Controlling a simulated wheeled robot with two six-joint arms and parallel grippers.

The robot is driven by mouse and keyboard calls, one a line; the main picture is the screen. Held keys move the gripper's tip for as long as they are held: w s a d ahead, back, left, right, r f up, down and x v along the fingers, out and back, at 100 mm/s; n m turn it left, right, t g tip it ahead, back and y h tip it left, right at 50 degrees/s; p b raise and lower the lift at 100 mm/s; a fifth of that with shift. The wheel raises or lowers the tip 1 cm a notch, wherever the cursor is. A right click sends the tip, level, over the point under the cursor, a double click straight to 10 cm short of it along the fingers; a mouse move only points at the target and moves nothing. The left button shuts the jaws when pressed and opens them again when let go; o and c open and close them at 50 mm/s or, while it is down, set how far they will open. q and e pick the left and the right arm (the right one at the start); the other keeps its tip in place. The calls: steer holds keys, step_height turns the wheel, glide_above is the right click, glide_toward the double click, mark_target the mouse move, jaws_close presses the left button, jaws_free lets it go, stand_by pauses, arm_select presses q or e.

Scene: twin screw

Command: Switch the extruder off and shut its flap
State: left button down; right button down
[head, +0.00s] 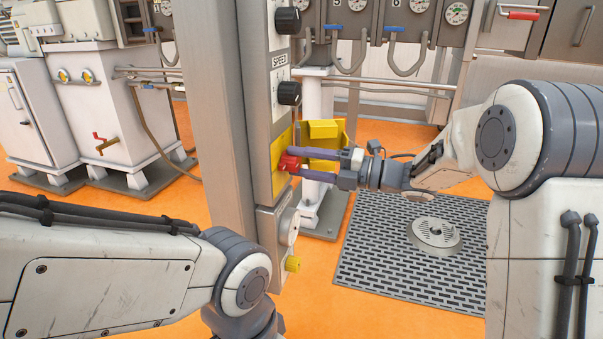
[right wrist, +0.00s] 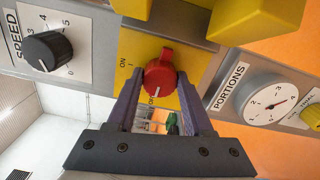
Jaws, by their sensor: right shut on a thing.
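The extruder's switch is a red knob (head: 288,163) on a yellow plate (head: 277,178) on the grey column. It also shows in the right wrist view (right wrist: 160,73). My right gripper (head: 294,164) is shut on the red knob, one finger on each side. In the right wrist view, the knob's white mark points down, towards partly hidden lettering; an "ON" label shows to its left. The yellow flap (head: 322,130) stands open beside the plate, at its right in the head view. My left arm comes in at the lower left, but its gripper is out of view.
Black speed knobs (head: 288,93) sit above the switch. A portions dial (right wrist: 272,103) and a yellow knob (head: 292,264) sit below it. A floor grating (head: 385,270) with a round drain lies at the right. White machines (head: 95,120) stand at the back left.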

stand_by(0.3)
steer(key=shift+c, duration=1.5)
jaws_free()
steer(key=p+v, duration=0.2)
steer(key=v, duration=0.8)
steer(key=shift+d, duration=0.3)
